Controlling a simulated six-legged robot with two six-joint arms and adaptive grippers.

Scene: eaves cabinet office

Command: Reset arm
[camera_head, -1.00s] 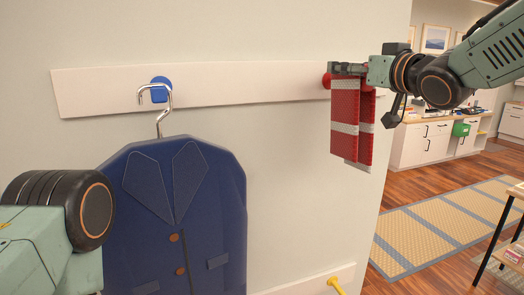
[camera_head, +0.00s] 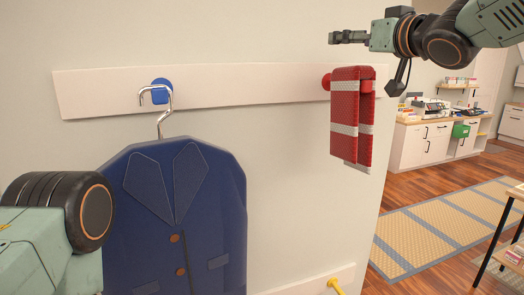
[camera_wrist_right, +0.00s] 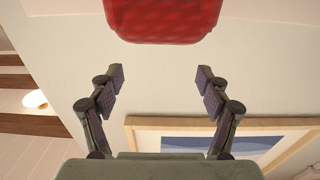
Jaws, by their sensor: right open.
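My right gripper (camera_head: 350,37) is open and empty, raised above the red peg (camera_head: 326,82) on the white wall rail. A red scarf with pale stripes (camera_head: 345,105) hangs folded over that peg, apart from the gripper. In the right wrist view the open fingers (camera_wrist_right: 160,90) have nothing between them, and the red scarf (camera_wrist_right: 163,18) shows beyond them at the top. My left arm shows at the lower left in the head view, but its gripper is out of the picture.
A blue jacket (camera_head: 205,235) hangs by a metal hanger (camera_head: 163,115) from a blue peg (camera_head: 161,91) on the white rail (camera_head: 250,85). A yellow peg (camera_head: 337,286) is on a lower rail. Cabinets (camera_head: 425,145) stand behind at the right, past a striped rug (camera_head: 450,225).

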